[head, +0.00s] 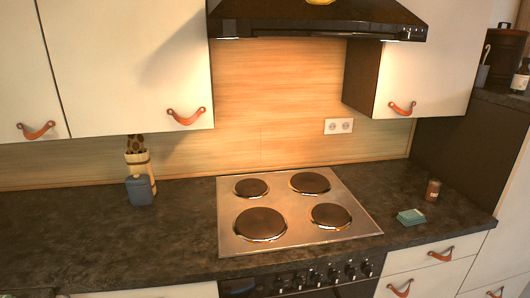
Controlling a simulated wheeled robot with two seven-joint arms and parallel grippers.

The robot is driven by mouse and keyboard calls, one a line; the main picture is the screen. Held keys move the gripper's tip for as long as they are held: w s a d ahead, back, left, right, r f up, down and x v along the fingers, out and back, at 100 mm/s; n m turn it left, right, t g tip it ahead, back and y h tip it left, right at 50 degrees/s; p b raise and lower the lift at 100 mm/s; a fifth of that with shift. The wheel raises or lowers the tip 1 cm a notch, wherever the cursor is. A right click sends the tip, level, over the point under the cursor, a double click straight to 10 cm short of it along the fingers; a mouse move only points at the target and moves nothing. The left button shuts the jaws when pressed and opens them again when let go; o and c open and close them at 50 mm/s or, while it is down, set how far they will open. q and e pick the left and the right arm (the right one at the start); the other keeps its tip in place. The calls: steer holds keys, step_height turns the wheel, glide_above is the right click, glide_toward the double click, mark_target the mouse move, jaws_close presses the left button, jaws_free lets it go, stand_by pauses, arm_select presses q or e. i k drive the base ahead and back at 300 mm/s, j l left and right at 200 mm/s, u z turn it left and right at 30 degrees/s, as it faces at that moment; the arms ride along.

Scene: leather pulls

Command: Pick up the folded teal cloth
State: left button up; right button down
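The folded teal cloth (411,217) lies flat on the dark countertop (130,245), to the right of the stove's metal hob. It looks like a small, neat stack with a paler edge. Nothing covers it and nothing touches it from above. Neither of my grippers can be made out in the head view, so their distance to the cloth does not show.
A brown jar (432,190) stands just behind and right of the cloth. The hob (300,212) with round plates is left of it. The range hood (315,22) hangs above.

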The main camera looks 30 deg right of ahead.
mark_target(409, 218)
steer(key=z, duration=1.9)
